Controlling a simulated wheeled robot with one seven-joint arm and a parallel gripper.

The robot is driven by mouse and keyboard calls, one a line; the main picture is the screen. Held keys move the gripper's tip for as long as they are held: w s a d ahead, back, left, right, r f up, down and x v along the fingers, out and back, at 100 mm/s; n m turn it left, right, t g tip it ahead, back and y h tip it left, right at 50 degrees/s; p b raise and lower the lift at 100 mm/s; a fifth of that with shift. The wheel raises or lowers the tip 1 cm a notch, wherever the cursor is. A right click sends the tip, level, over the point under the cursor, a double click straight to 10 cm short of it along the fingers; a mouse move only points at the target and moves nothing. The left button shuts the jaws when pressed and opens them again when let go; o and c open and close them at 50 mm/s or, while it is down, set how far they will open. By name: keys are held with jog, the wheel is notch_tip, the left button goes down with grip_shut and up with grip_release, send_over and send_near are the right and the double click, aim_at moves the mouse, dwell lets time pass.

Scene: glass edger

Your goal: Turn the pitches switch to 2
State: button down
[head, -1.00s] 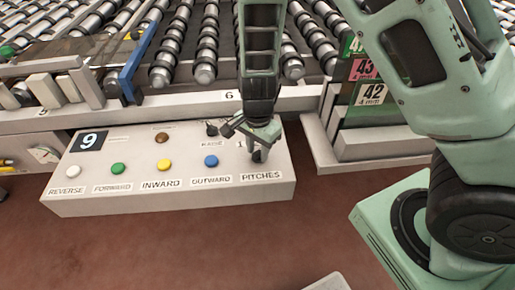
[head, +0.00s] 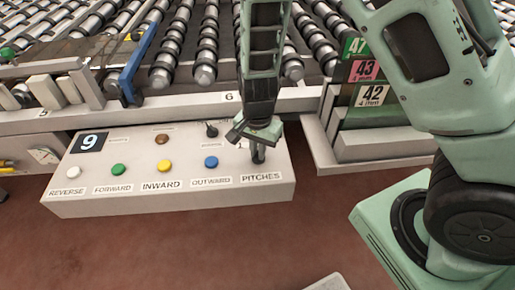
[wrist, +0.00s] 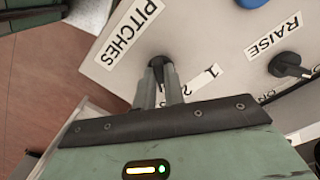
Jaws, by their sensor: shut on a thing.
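The pitches switch (wrist: 158,61) is a small dark knob on the white control box (head: 170,205), above the PITCHES label (head: 261,177).
The raise knob (head: 211,131) is close by, up and left of my gripper. The blue button (head: 211,162) and yellow button (head: 165,167) lie further left. Rollers (head: 205,70) stand behind the box. A rack with number cards (head: 372,94) is at the right.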

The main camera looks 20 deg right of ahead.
jog(key=n, duration=0.6)
jog(key=shift+d, duration=0.1)
dwell(0.5)
jog(key=c, duration=1.5)
grip_release()
notch_tip(320, 180, up, 18)
jog(key=shift+f+p, duration=0.25)
jog(key=shift+p, duration=0.3)
jog(key=s+a+r+n, duration=0.1)
jog(key=s+a+n, duration=0.1)
jog(key=s+n, duration=0.2)
jog(key=s+a+n, duration=0.2)
jog(key=s+n, duration=0.2)
jog(key=s, duration=0.5)
jog(key=s+a+r+n, duration=0.1)
jog(key=s+a+n, duration=0.1)
jog(key=s, duration=0.5)
jog(key=shift+r+n+y, duration=0.3)
jog(key=shift+n, duration=0.6)
